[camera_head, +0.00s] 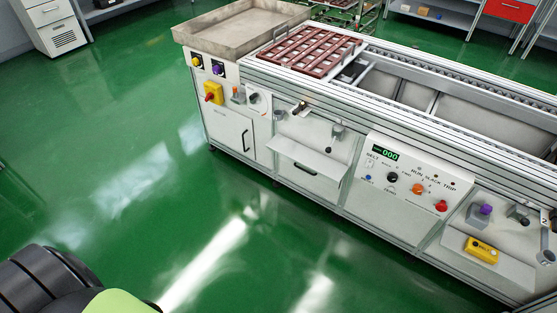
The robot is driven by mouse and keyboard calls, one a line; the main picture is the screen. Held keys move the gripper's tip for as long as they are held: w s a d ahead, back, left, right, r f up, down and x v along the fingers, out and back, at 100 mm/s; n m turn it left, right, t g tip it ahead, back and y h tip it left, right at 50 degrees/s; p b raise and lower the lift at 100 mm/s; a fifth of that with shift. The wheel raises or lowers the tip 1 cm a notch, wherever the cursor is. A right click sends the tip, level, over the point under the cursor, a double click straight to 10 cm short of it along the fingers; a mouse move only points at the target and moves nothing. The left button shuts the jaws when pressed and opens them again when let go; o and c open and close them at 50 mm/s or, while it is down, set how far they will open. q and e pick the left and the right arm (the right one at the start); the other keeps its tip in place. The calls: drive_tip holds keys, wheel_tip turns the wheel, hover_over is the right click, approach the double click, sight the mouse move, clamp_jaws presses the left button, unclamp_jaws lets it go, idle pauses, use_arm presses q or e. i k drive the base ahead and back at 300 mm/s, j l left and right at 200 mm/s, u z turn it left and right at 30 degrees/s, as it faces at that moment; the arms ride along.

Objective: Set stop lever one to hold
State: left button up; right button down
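Several levers and knobs sit on the front of the long potting conveyor (452,112). A grey lever with a black knob (335,137) points downward above a sloped shelf in the middle-left panel. A smaller dark handle (299,108) sits up and left of it. Another grey lever (519,214) is at the far right, near a plate marked 2 (545,217). I cannot read a label for lever one or a hold mark, so I cannot tell which lever is it. Neither gripper is in view.
A control panel (400,171) has a green display reading 000, knobs and a red button. A yellow pendant (481,250) lies on the right shelf. A red-brown grid tray (308,50) and grey bin (241,27) are on top. Green floor (250,240) before the conveyor is clear.

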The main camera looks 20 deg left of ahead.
sight(328, 150)
drive_tip(key=k+j+u, duration=0.1)
drive_tip(key=k+j, duration=0.2)
drive_tip(key=j, duration=0.2)
drive_tip(key=i+l+u, duration=0.35)
drive_tip(key=i, duration=0.15)
drive_tip(key=i+l+u, duration=0.35)
drive_tip(key=l, duration=0.2)
drive_tip(key=i+j, duration=0.05)
